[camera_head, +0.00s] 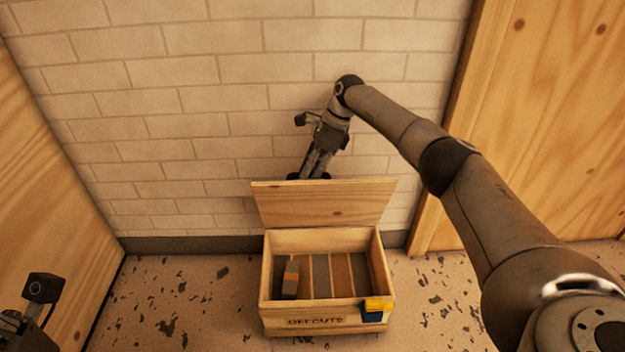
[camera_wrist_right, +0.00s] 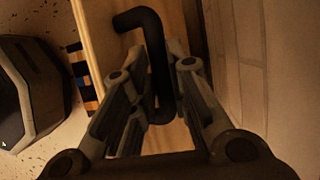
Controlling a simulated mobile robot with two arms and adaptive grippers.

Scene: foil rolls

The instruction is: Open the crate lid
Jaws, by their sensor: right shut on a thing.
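The wooden crate (camera_head: 266,275) stands on the floor by the wall, with a label reading OFFCUTS on its front. Its lid (camera_head: 325,204) stands raised, roughly upright, along the back edge, and the inside shows. My right gripper (camera_head: 312,174) is behind the lid's top edge, its fingertips partly hidden by the lid. In the right wrist view, my right gripper (camera_wrist_right: 172,80) is shut on the black bent handle (camera_wrist_right: 140,20) on the lid (camera_wrist_right: 96,40). Part of my left wrist shows at the lower left in the head view; its fingers cannot be made out.
Inside the crate lie a grey block with an orange band (camera_head: 290,280) and several flat strips. A yellow and blue item (camera_head: 376,305) is at the front right corner. The brick wall (camera_head: 200,120) is close behind; wooden panels (camera_head: 545,110) flank both sides. Speckled floor is clear around.

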